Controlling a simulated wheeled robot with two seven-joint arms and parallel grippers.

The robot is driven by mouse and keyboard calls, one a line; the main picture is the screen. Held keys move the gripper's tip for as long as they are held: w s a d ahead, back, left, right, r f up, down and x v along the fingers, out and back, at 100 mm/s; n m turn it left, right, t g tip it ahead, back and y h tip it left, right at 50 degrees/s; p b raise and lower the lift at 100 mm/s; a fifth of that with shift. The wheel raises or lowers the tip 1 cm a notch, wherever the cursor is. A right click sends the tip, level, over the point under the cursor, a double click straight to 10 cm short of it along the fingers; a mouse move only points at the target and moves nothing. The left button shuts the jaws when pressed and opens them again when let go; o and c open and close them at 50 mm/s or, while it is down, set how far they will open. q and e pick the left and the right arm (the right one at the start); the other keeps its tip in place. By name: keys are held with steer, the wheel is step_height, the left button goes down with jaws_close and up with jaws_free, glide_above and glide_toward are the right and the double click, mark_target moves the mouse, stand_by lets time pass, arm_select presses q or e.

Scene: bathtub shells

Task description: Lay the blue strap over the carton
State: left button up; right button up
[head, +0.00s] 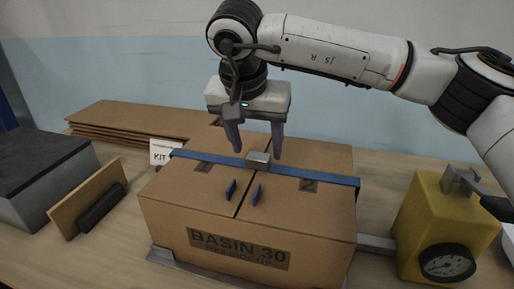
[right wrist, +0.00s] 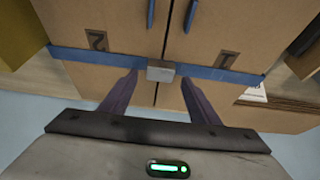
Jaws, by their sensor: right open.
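The carton (head: 250,220), marked "BASIN 30", stands closed on the table, with a seam between its top flaps. The blue strap (head: 320,178) lies across the carton's top from side to side, with a grey metal buckle (head: 258,160) near the seam. In the right wrist view the strap (right wrist: 75,56) crosses the carton (right wrist: 120,25), and the buckle (right wrist: 160,71) sits between the finger lines. My right gripper (head: 254,152) is open and empty, with its fingers just behind the buckle, one to each side. Whether they touch the carton I cannot tell. My left gripper is not in view.
A yellow machine with a dial (head: 445,225) stands to the right. A dark-topped grey block (head: 40,175) and a board with a black handle (head: 92,200) are at left.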

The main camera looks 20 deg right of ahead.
steer(key=v, duration=1)
steer(key=shift+r, duration=0.3)
steer(key=shift+s, duration=0.1)
